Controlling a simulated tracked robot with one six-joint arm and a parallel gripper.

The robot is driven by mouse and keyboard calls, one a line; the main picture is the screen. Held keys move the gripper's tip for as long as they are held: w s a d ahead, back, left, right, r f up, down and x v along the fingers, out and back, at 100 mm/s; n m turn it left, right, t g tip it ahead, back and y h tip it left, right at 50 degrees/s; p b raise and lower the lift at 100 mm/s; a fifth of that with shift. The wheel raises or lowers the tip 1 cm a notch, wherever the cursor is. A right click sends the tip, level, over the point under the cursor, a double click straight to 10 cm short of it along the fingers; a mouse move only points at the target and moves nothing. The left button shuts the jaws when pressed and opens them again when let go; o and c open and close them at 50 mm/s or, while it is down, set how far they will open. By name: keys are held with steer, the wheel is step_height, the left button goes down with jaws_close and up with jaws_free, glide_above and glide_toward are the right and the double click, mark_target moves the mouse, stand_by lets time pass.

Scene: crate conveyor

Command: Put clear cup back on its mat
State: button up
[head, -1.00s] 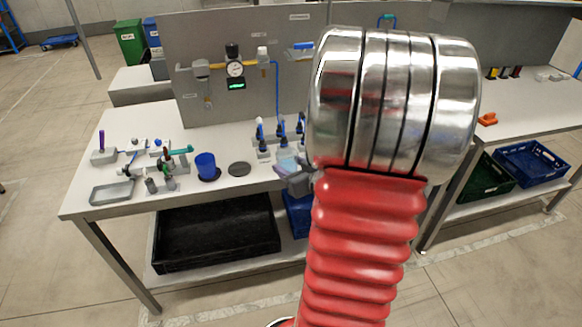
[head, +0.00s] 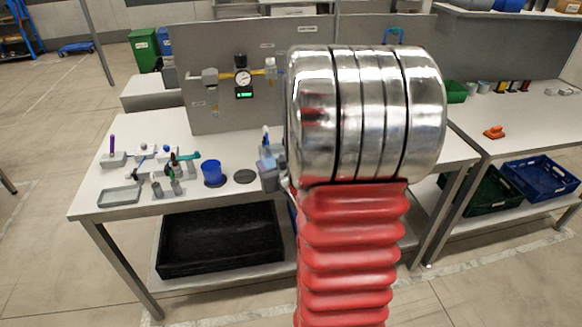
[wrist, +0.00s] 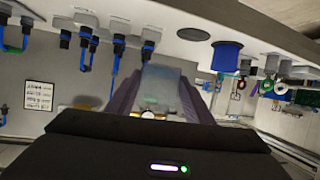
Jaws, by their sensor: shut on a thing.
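The clear cup (wrist: 161,84) looks greyish and see-through. In the wrist view it sits between the two dark fingers of my gripper (wrist: 157,98), which is shut on it. In the head view my gripper (head: 268,170) is small and partly hidden by my arm, just right of an empty dark round mat (head: 244,177). The cup cannot be told clearly from the fingers there. The empty mat also shows in the wrist view (wrist: 193,34), apart from the cup. Whether the cup is clear of the bench top is hard to tell.
A blue cup (head: 211,171) stands on another dark mat left of the empty one. Tools, small parts and a grey tray (head: 119,195) fill the bench's left end. A gauge panel (head: 225,100) stands behind.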

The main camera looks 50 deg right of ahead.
steer(key=w+a+n+y, duration=0.2)
steer(key=w+a, duration=0.4)
steer(key=a, duration=1)
steer(key=w+a+n+t+y, duration=0.1)
steer(key=w+a, duration=0.6)
steer(key=a, duration=1)
steer(key=n+y, duration=0.1)
steer(key=y, duration=0.1)
steer(key=shift+a+f+n+y, duration=0.2)
steer(key=shift+f+n+y, duration=0.1)
steer(key=shift+f+n, duration=0.1)
steer(key=shift+w, duration=0.1)
